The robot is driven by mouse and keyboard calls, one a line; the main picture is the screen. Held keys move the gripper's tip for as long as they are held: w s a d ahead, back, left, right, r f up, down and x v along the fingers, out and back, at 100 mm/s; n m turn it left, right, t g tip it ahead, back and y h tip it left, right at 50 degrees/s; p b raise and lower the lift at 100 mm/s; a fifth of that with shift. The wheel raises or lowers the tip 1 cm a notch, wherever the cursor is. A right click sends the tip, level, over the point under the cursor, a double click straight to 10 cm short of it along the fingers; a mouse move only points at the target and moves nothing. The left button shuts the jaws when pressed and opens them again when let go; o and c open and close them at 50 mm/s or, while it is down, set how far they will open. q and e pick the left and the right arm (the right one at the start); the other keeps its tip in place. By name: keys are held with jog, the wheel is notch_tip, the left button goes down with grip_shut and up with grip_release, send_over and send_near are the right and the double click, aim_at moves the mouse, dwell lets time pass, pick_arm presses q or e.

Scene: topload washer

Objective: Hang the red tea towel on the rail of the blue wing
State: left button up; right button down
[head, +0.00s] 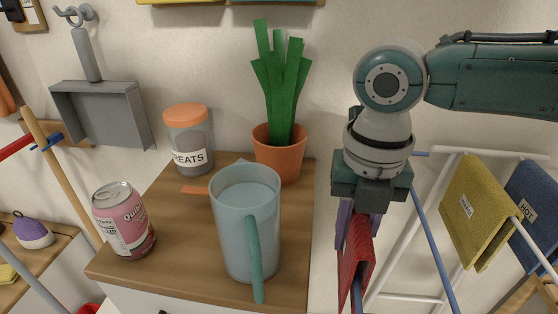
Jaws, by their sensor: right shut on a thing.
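The red tea towel (354,268) hangs folded below my right gripper (358,222). My right gripper points down and is shut on the top of the towel. The drying rack's blue wing shows as a slanting blue bar (437,243) right of the towel. Another short blue piece (357,297) shows between the towel's two hanging sides, low in the picture. I cannot tell whether the towel touches or rests on that piece. The towel's lower end is cut off by the picture edge. My left gripper is not in view.
A yellow towel (474,212) and a blue towel (534,208) hang on the white rack (422,210) at right. On the wooden top (182,268) stand a blue pitcher (246,225), a potted plant (279,150), a treats jar (188,143) and a pink can (124,222).

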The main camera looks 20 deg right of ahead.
jog(key=shift+f+b, duration=1.2)
jog(key=shift+f, duration=0.8)
jog(key=c, duration=0.6)
grip_release()
jog(key=shift+r, duration=0.1)
notch_tip(320, 180, up, 10)
jog(key=shift+f+p, duration=0.1)
jog(key=shift+p, duration=0.55)
jog(key=shift+s, duration=0.1)
